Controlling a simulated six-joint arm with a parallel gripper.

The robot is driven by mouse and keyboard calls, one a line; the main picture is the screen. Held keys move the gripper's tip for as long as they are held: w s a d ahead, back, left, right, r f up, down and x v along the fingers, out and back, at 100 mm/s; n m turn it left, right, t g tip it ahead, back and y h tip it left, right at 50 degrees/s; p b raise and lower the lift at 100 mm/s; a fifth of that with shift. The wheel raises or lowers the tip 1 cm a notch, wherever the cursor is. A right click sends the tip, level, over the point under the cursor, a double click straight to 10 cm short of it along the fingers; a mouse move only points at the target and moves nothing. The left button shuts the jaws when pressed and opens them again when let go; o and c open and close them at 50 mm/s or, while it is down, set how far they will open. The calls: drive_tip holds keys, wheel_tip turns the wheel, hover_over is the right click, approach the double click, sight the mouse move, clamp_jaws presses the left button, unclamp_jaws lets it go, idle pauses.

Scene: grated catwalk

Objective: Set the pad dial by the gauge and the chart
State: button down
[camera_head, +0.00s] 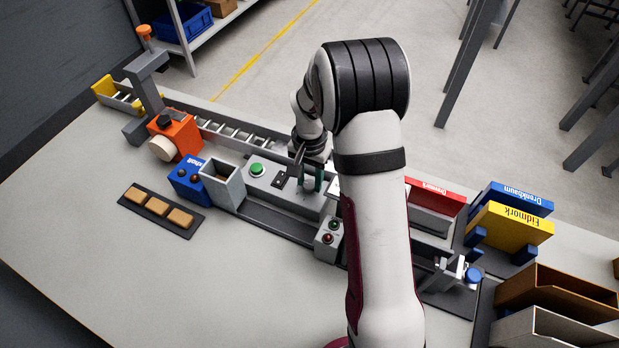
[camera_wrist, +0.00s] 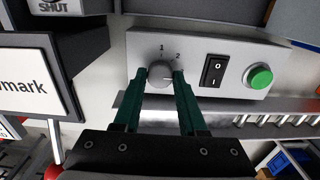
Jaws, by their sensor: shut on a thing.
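A grey control box (camera_head: 285,194) carries a green button (camera_head: 257,169) and a black rocker switch (camera_head: 279,183). It also shows in the wrist view (camera_wrist: 205,77), where a round grey dial (camera_wrist: 159,75) stands on its left part, with printed marks 1 and 2 above it. A light pointer line on the dial points roughly right. My gripper (camera_wrist: 160,76) is shut on this dial, one green finger on each side. I cannot make out a gauge or chart.
An orange unit with a cream knob (camera_head: 163,148), a blue box (camera_head: 189,181) and a grey bin (camera_head: 224,186) stand left of the control box. A roller conveyor (camera_head: 230,130) runs behind. A two-button box (camera_head: 328,239) is in front.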

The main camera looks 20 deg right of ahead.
sight(309, 184)
drive_tip(key=shift+c, duration=2.3)
unclamp_jaws()
wheel_tip(309, 184, up, 16)
drive_tip(key=shift+f, duration=0.1)
